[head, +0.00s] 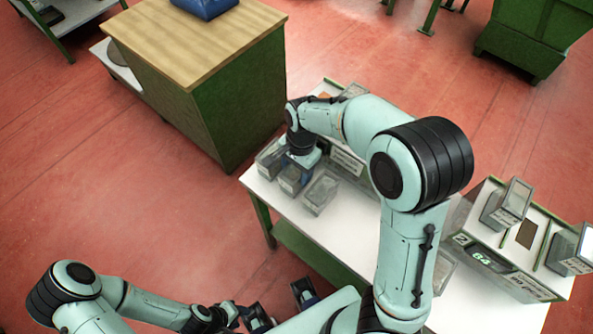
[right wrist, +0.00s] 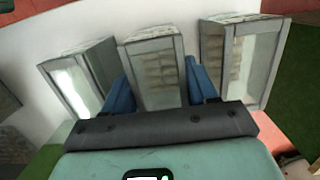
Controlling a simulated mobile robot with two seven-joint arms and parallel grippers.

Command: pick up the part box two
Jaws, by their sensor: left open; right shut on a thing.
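Three clear-walled part boxes stand in a row on the white table; no number can be read on them. My right gripper (right wrist: 164,88) has its blue fingers on both sides of the middle box (right wrist: 154,70) and is shut on it. The middle box also shows in the head view (head: 289,181), partly under my right gripper (head: 302,158). The left box (right wrist: 80,78) and the right box (right wrist: 243,55) stand close beside it. The contents of the middle box look pale and stacked. My left gripper (head: 281,306) is open and empty, low in the head view, away from the boxes.
The white table (head: 343,228) has bare room in front of the boxes. A station with a display (head: 487,258) and more boxes (head: 508,203) stands at its right. A green cabinet with a wooden top (head: 200,45) stands at the back left. A green bin (head: 528,40) is at the back right.

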